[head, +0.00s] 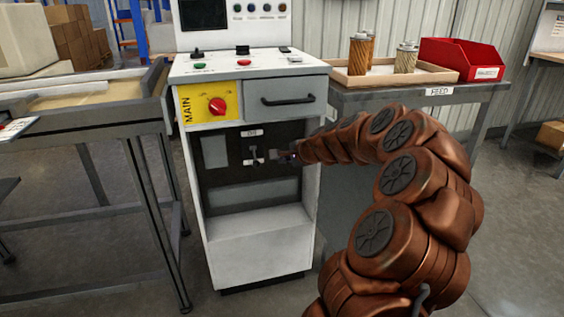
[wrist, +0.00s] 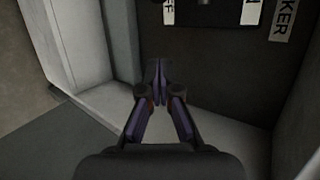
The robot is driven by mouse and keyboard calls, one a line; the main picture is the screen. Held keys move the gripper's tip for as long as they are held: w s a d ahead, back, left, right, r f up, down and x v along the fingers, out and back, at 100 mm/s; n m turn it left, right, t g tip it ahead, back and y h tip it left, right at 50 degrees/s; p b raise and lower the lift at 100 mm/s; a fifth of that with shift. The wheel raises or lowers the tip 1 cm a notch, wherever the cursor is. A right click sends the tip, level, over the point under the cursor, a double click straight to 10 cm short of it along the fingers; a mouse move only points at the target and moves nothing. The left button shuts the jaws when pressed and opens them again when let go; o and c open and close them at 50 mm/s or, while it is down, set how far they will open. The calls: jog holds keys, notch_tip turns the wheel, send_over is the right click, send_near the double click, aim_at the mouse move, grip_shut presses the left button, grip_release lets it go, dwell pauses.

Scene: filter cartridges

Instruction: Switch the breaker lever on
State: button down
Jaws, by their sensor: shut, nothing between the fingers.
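The breaker lever (head: 254,153) is a small dark part on the dark recessed panel (head: 225,180) of the white machine cabinet. Small white labels sit above and below it, too small to read in the head view. In the wrist view only the edge of the dark breaker part (wrist: 207,12) shows at the top, between labels ending in "F" and "N"; I cannot tell the lever's position. My gripper (head: 279,155) is just right of the lever in the head view; I cannot tell if they touch. In the wrist view my gripper (wrist: 160,84) has its fingertips together and empty.
A red rotary knob (head: 217,105) on a yellow MAIN plate and a drawer handle (head: 288,100) are above the recess. A table with filter cartridges (head: 360,54) and a red bin (head: 460,60) stands right. A workbench (head: 90,120) stands left. The recess's side walls are close to my gripper.

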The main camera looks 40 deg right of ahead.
aim_at(255, 157)
jog(key=w+a+f+b, duration=0.3)
jog(key=w+b, duration=0.1)
jog(key=w, duration=0.1)
jog(key=shift+w+a, duration=0.2)
jog(key=shift+w, duration=0.15)
dwell(0.4)
